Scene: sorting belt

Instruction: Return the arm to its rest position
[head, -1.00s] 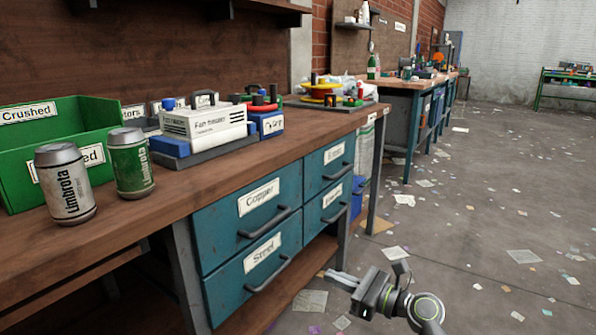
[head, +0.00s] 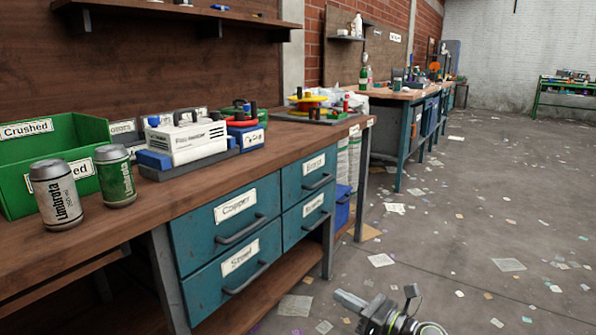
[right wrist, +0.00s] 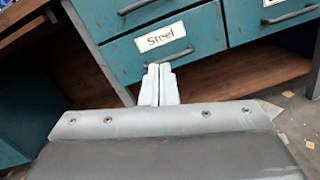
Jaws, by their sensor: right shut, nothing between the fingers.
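My right gripper (head: 349,300) is low at the bottom of the head view, to the right of the workbench and in front of the floor. It is apart from the bench and holds nothing. In the right wrist view its two fingers (right wrist: 159,70) lie together, shut and empty, with the drawer labelled Steel (right wrist: 165,45) behind them. My left gripper is not in view.
The wooden workbench (head: 150,222) carries a green bin (head: 45,175), a white-and-silver can (head: 57,195), a green can (head: 115,176) and a white box (head: 185,140). Blue drawers (head: 225,235) sit below its top. The littered floor (head: 450,240) to the right is open.

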